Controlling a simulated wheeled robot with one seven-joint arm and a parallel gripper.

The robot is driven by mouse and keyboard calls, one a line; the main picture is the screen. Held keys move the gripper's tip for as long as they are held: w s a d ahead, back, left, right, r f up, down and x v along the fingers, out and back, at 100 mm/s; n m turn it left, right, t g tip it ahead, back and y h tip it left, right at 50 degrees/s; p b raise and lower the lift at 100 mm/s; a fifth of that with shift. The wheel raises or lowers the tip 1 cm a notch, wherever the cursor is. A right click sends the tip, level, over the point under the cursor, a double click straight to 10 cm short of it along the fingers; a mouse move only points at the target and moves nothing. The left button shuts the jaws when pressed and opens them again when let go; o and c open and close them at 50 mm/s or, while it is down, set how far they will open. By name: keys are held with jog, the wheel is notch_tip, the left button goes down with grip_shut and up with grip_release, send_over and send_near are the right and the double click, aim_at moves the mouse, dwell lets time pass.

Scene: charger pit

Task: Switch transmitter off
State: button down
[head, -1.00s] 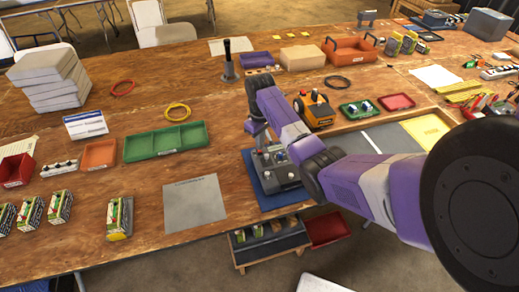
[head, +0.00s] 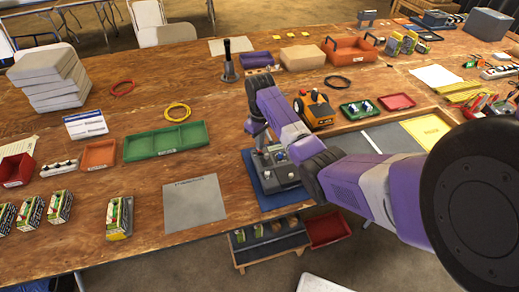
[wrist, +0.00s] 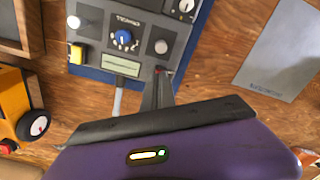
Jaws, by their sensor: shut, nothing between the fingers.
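The transmitter (head: 284,178) is a grey box with a dark face, lying on a blue mat (head: 263,205) near the table's front edge. In the wrist view its panel (wrist: 146,52) shows a blue knob (wrist: 122,38), a small display (wrist: 121,65), a yellow part (wrist: 77,53) and round grey controls. My gripper (wrist: 161,74) is shut and empty, its dark tips at the panel's near edge beside the display. A small reddish spot shows at the tips; they partly hide it, and I cannot tell whether they touch it. In the head view my gripper (head: 263,150) points down over the transmitter's far edge.
An orange toy vehicle (head: 318,112) stands just beyond the transmitter to the right. A grey sheet (head: 194,203) lies left of the mat, and a green tray (head: 166,141) farther back. A low shelf (head: 270,245) is below the table edge.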

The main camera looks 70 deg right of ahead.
jog(key=shift+f+b, duration=0.45)
jog(key=shift+f, duration=0.35)
dwell(0.4)
jog(key=shift+r, duration=0.1)
jog(key=shift+r+p, duration=3.25)
jog(key=shift+r, duration=0.2)
